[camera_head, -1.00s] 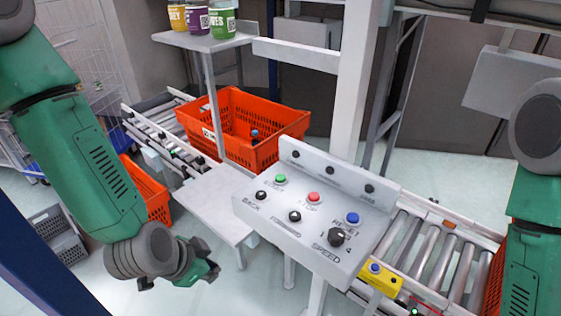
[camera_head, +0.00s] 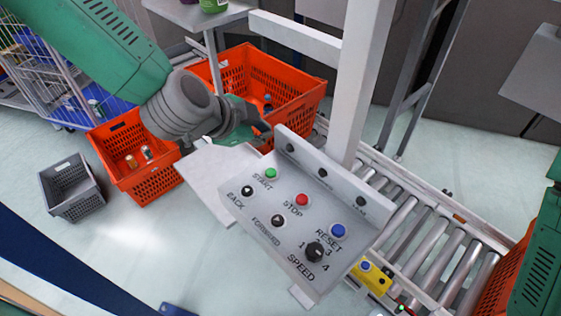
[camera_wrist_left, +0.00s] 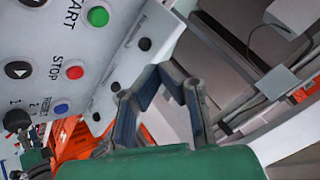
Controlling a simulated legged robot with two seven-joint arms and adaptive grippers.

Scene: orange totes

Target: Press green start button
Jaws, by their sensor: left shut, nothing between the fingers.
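The green START button (camera_head: 271,173) is at the upper left of the grey control panel (camera_head: 262,213), left of the red STOP button (camera_head: 302,200). My left gripper (camera_head: 262,130) is shut and empty. In the head view it is just above and left of the panel's upper edge, apart from the green button. In the left wrist view the closed fingertips (camera_wrist_left: 164,72) appear to the right of the green button (camera_wrist_left: 98,16), beside the panel's raised back edge. The tips' exact height over the panel is hard to tell. My right gripper is out of view.
A blue RESET button (camera_head: 338,231), black buttons and a black speed knob (camera_head: 314,252) share the panel. Orange totes (camera_head: 316,105) stand behind and left of it. A white post (camera_head: 366,90) rises behind the panel. A roller conveyor (camera_head: 428,233) runs at the right.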

